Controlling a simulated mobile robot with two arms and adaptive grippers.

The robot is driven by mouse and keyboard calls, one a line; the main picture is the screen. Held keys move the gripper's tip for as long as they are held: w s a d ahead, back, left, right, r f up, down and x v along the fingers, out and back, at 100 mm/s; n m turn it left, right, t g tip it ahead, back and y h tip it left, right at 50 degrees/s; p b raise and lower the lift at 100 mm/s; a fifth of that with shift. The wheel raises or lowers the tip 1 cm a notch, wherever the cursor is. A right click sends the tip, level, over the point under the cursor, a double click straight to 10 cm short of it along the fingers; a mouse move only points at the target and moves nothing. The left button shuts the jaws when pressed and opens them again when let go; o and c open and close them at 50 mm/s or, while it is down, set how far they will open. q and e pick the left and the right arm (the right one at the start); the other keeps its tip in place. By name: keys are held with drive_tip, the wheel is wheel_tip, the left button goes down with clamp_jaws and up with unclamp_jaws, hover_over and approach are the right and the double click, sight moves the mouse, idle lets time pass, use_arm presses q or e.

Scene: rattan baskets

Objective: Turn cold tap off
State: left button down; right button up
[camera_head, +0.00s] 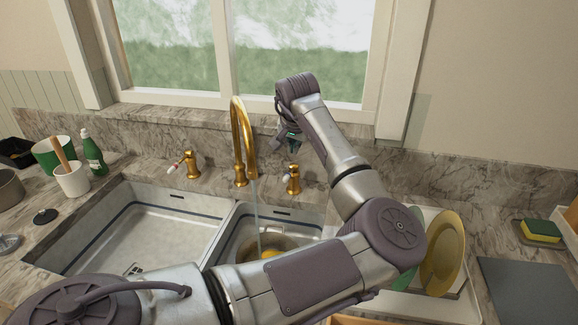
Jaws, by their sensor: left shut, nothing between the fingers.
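A gold faucet (238,140) with a tall curved spout stands behind the sink, and a thin stream of water (256,215) runs from it into the right basin. A gold handle with a red and white tip (190,164) stands left of the spout. A second gold handle (293,181) stands right of the spout; its marking is too small to make out. My left gripper (287,141) is shut and empty, above the right handle and apart from it in the picture. My arm crosses the front of the sink. My right gripper is not in view.
The double sink (135,222) has an empty left basin; something yellow lies in the right one. A green bottle (93,152), a white cup (72,180) and a green pot stand at left. A yellow plate (443,250) stands in a rack at right, and a sponge (540,230) lies beyond.

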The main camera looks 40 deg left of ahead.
use_arm(q)
drive_tip(key=p, duration=0.1)
hover_over(288, 174)
drive_tip(key=d, duration=0.1)
wheel_tip(288, 174, down, 5)
drive_tip(key=shift+s+d+f+p, duration=0.1)
drive_tip(key=shift+s+f+p, duration=0.15)
drive_tip(key=shift+f, duration=0.35)
drive_tip(key=shift+s+d+f+p, duration=0.1)
drive_tip(key=shift+f+p, duration=0.2)
drive_tip(key=shift+f, duration=0.3)
drive_tip(key=shift+s+f+p, duration=0.2)
drive_tip(key=shift+f+p, duration=0.1)
drive_tip(key=shift+f, duration=0.4)
drive_tip(key=shift+a, duration=0.1)
